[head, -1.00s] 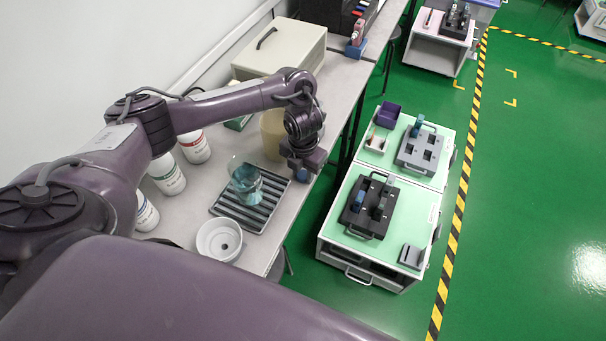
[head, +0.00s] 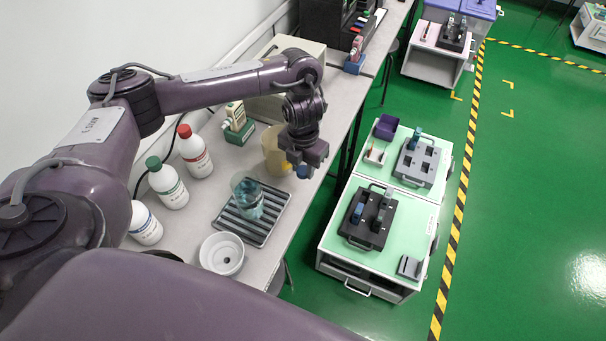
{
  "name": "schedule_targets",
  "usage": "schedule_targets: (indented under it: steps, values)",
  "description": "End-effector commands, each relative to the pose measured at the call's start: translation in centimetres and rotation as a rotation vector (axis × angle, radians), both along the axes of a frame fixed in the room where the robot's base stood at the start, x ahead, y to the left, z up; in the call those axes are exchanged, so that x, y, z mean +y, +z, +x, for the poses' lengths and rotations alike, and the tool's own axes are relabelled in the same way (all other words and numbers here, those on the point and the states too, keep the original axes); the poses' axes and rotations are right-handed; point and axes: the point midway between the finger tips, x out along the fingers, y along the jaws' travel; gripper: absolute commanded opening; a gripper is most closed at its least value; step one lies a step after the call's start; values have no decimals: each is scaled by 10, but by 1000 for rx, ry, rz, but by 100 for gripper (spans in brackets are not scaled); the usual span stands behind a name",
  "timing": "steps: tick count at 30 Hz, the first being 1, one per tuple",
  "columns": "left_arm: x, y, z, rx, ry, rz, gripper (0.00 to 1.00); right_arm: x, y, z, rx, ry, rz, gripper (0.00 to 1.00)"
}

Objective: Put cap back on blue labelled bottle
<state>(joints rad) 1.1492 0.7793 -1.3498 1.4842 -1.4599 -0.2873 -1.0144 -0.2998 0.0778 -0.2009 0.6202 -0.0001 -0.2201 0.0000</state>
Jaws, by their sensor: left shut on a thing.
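The blue labelled bottle (head: 146,226) is white, stands at the left of the bench, and shows a white top with no coloured cap on it. My left gripper (head: 304,164) hangs over the bench's right edge, far to the right of the bottle. It is shut on a small blue piece, which looks like the blue cap (head: 302,172); the fingers hide part of it. My right gripper is not in view.
A green-capped bottle (head: 168,184) and a red-capped bottle (head: 194,152) stand behind the blue labelled one. A glass beaker (head: 248,198) stands on a ribbed grey tray (head: 232,222). A white round bowl (head: 222,254) and a yellowish jug (head: 271,150) are nearby.

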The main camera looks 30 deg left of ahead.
Motion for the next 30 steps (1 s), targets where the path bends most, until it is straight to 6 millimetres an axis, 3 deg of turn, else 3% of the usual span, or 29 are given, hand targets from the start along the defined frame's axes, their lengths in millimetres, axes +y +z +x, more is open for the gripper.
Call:
schedule_targets:
  steps: [1, 3, 12, 18, 30]
  values:
    - [1, 24, 3, -8, -3, 3, 8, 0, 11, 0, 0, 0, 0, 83]
    - [1, 42, 2, -6, -2, 3, 8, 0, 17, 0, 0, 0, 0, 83]
    - [0, 96, 1, -3, -1, 1, 8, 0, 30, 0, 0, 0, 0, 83]
    - [0, 110, 0, 0, 0, 1, 8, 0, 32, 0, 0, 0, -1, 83]
    - [0, 111, 0, 1, 0, 0, 8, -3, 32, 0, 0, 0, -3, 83]
